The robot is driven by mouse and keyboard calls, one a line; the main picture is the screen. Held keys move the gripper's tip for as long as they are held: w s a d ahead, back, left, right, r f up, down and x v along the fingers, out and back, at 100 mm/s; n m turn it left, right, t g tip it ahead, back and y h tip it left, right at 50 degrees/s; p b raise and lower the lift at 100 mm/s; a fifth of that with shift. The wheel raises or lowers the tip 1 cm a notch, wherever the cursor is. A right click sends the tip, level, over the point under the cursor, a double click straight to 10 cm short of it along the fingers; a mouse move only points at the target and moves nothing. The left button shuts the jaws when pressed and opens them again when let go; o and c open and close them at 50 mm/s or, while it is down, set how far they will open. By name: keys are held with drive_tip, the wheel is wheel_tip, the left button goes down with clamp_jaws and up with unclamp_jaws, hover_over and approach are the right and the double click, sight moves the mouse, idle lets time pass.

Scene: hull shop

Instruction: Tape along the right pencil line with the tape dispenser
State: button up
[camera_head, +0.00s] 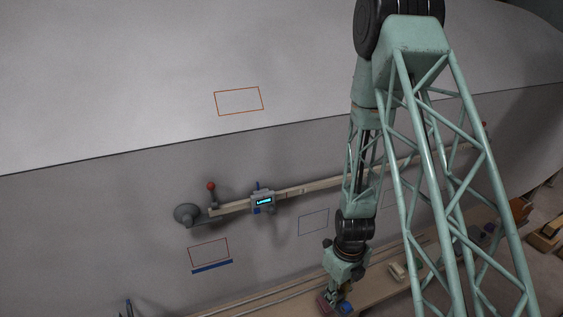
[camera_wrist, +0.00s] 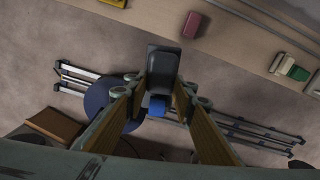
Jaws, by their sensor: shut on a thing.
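My gripper (camera_head: 336,292) is low over the front bench in the camera_head view. In the camera_wrist view my gripper (camera_wrist: 160,95) has its two fingers closed on either side of a dark grey tape dispenser (camera_wrist: 163,64) with a blue part (camera_wrist: 157,106). A blue part of the dispenser (camera_head: 346,307) shows by the gripper in the camera_head view. The grey hull (camera_head: 130,205) carries a red outline (camera_head: 208,251) with a blue strip (camera_head: 212,266) along its lower edge. A blue outline (camera_head: 314,222) lies right of it. I cannot make out a right pencil line.
A wooden batten (camera_head: 315,187) runs along the hull, with a suction cup (camera_head: 188,214) and a digital gauge (camera_head: 263,201) on it. A red block (camera_wrist: 194,24) and a green-and-white item (camera_wrist: 290,67) sit on the bench. A round blue stool (camera_wrist: 104,100) stands on the floor.

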drive_tip(key=shift+w+a+r, duration=0.15)
drive_tip(key=shift+w+a, duration=0.05)
drive_tip(key=shift+w, duration=0.1)
drive_tip(key=shift+w+a+r, duration=0.1)
drive_tip(key=shift+w+a, duration=0.05)
drive_tip(key=shift+w, duration=0.05)
drive_tip(key=shift+w+a+r, duration=0.15)
drive_tip(key=shift+w+a, duration=0.1)
drive_tip(key=shift+w, duration=0.05)
drive_tip(key=shift+w, duration=0.1)
idle(0.7)
